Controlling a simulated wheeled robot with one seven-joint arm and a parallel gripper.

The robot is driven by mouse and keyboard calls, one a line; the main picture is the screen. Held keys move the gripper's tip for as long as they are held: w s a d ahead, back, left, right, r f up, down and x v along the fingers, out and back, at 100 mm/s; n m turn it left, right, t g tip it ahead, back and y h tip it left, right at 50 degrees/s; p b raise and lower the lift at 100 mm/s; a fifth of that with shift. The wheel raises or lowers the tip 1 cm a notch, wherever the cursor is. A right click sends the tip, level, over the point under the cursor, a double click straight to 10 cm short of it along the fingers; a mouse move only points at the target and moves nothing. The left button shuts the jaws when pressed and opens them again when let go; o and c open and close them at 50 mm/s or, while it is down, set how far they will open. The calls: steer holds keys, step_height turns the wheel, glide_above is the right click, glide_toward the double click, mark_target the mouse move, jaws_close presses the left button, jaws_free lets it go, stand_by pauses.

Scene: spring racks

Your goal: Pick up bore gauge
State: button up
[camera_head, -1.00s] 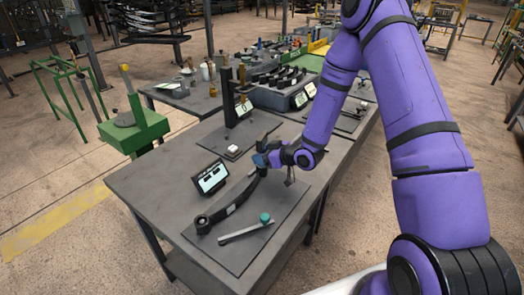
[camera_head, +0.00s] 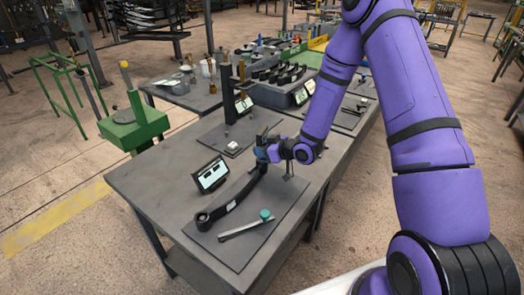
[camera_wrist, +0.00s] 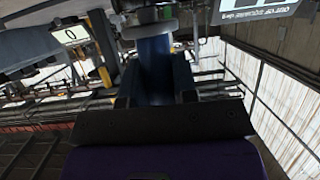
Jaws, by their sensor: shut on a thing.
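The bore gauge shows in the wrist view as a dark blue handle (camera_wrist: 155,62) with a pale collar at its top in the picture. My gripper (camera_wrist: 157,88) is shut on this handle, with one dark finger on each side. In the head view my gripper (camera_head: 267,152) is above the table's grey mat, at the far end of the black leaf spring (camera_head: 236,203). A small blue part of the gauge (camera_head: 260,153) shows at the jaws. The rest of the gauge is too small or hidden to make out, and I cannot tell how far it is above the mat.
A tilted display (camera_head: 211,175) stands left of the spring. A dark upright stand (camera_head: 227,95) and a grey bin (camera_head: 280,95) are behind. The table's left front is clear.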

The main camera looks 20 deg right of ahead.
steer(key=shift+r, duration=7.05)
steer(key=shift+r, duration=0.15)
steer(key=shift+r, duration=1.9)
steer(key=shift+f, duration=0.15)
